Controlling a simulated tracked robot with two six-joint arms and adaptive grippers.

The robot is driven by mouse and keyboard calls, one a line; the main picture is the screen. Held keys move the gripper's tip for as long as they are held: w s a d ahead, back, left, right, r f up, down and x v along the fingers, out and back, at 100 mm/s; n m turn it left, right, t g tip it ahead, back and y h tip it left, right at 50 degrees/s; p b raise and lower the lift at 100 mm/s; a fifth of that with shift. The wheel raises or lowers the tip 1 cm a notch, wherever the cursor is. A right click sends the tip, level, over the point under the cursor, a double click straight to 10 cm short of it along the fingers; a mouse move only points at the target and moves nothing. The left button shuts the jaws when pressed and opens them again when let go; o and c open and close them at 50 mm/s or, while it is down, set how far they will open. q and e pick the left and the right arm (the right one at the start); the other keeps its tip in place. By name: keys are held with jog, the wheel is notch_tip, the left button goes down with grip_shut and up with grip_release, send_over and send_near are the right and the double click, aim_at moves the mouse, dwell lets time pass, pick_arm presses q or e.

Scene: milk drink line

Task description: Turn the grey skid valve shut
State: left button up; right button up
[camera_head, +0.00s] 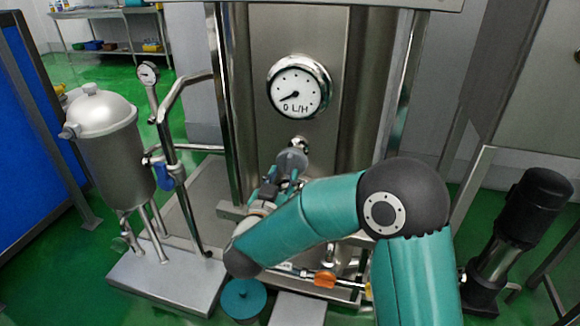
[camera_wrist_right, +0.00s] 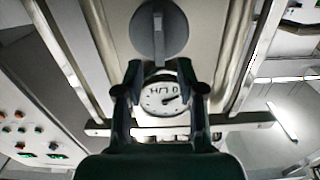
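The grey valve (camera_head: 292,159) is a round knob on the front of the steel skid, below the flow dial (camera_head: 299,87). The dial is marked L/H and its needle points to the lower left. In the right wrist view the valve (camera_wrist_right: 174,28) is a grey disc with a straight bar across its face, running up and down the picture. My right gripper (camera_head: 288,182) is just in front of the knob. In the wrist view its two fingers (camera_wrist_right: 159,68) are apart, with nothing seen between them, at the disc's lower edge. Contact cannot be told. My left gripper is not in view.
A steel filter housing (camera_head: 108,145) and a bent pipe rail stand at the left. An orange-handled valve (camera_head: 325,280) sits low under my right forearm. A black pump (camera_head: 535,205) stands at the right. A blue-handled valve (camera_head: 164,170) is on the left pipework.

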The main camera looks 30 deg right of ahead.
aim_at(289, 165)
jog(key=shift+x, duration=2.15)
grip_shut()
jog(key=shift+d, duration=0.25)
jog(key=shift+a+f, duration=0.1)
jog(key=shift+a, duration=0.05)
